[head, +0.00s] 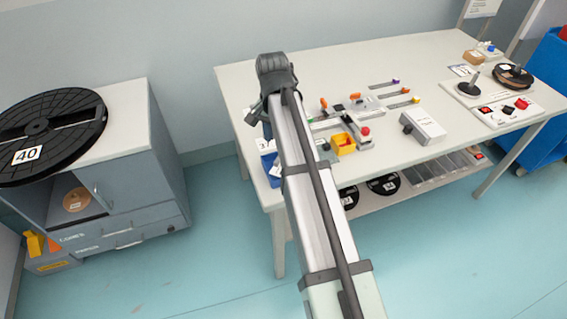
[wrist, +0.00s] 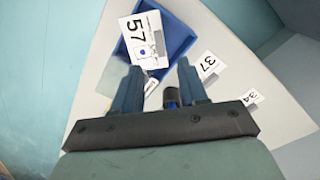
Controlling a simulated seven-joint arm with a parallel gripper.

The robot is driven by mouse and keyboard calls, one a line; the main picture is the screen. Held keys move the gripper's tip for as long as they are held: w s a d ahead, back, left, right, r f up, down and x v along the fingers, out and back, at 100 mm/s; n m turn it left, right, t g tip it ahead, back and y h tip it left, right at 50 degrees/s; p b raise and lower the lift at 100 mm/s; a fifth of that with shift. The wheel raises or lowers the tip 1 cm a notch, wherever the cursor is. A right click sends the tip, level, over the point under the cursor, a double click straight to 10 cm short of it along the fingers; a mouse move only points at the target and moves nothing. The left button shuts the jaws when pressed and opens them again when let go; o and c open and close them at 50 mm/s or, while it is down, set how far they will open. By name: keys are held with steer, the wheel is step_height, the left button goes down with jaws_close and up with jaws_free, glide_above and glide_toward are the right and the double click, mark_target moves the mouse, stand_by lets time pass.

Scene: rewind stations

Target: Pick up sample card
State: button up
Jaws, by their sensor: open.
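In the wrist view a white card marked 57 (wrist: 143,38) lies over a blue tray (wrist: 178,31). White cards marked 37 (wrist: 208,66) and 34 (wrist: 251,98) lie on the pale table to the right. I cannot tell which card is the sample card. My gripper (wrist: 160,68) is open, its two blue fingers apart and pointing toward the tray. A small white tag (wrist: 151,86) shows between the fingers, partly hidden. In the head view the blue tray (head: 267,167) is at the table's left edge, partly hidden by my arm.
A grey cabinet (head: 140,150) with a large black reel (head: 55,118) stands left, across a floor gap.

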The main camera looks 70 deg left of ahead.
mark_target(276, 170)
steer(key=shift+w+d+f, duration=0.1)
steer(key=shift+f, duration=3.8)
steer(key=shift+c, duration=0.4)
jaws_close()
